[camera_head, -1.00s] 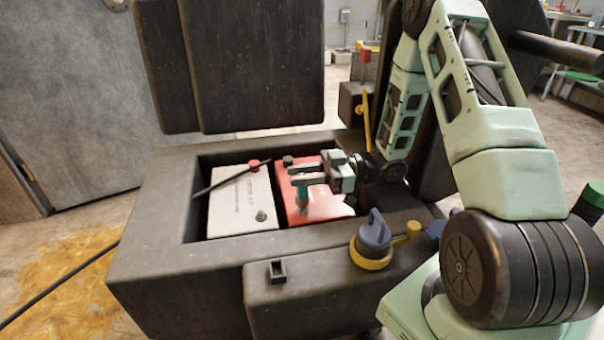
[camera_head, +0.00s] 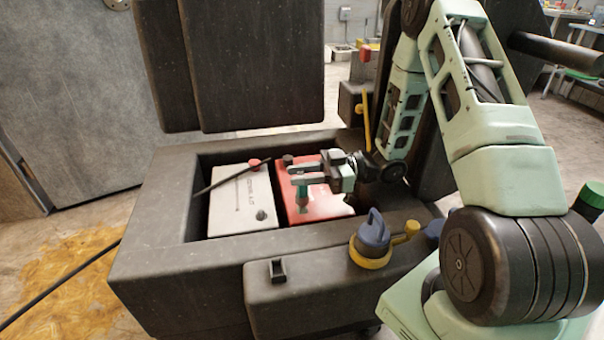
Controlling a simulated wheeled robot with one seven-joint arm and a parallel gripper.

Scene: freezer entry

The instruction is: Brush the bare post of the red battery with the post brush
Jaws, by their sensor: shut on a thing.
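The red battery (camera_head: 316,206) sits in the dark battery tray to the right of a white battery. Its rear dark-topped post (camera_head: 288,160) shows at its far left corner. My gripper (camera_head: 303,182) is over the red battery and shut on the post brush (camera_head: 303,198), a green-handled tool with a greyish lower end. The brush is about upright over the near left part of the battery. It hides what is under it, so I cannot tell whether it touches the bare post.
The white battery (camera_head: 238,205) has a red-capped post (camera_head: 254,163) with a black cable. The dark tray wall (camera_head: 170,238) surrounds both batteries. A blue and yellow connector (camera_head: 372,240) stands on the front ledge. A dark panel (camera_head: 230,70) rises behind.

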